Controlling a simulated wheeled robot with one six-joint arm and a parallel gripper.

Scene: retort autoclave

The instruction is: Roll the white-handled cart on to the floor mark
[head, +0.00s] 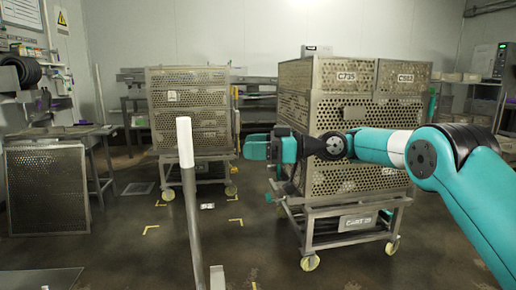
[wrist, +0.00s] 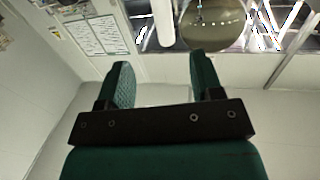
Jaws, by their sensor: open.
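A grey upright post with a white top end (head: 185,142) stands close in front of me, left of centre in the head view. It looks like the handle of the white-handled cart; the rest is cut off by the bottom edge. The floor mark shows as yellow corner brackets (head: 236,222) on the dark floor beyond the post, with a small label (head: 207,206) among them. My gripper (head: 248,147) is in the air right of the post, apart from it, pointing left. In the wrist view my gripper (wrist: 160,62) is open, with nothing held between its fingers.
A wheeled cart with stacked perforated crates (head: 335,180) stands at right, behind my arm. Another loaded cart (head: 188,110) stands behind the mark. A perforated panel (head: 47,188) and table (head: 98,133) are at left. The floor around the brackets is mostly clear.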

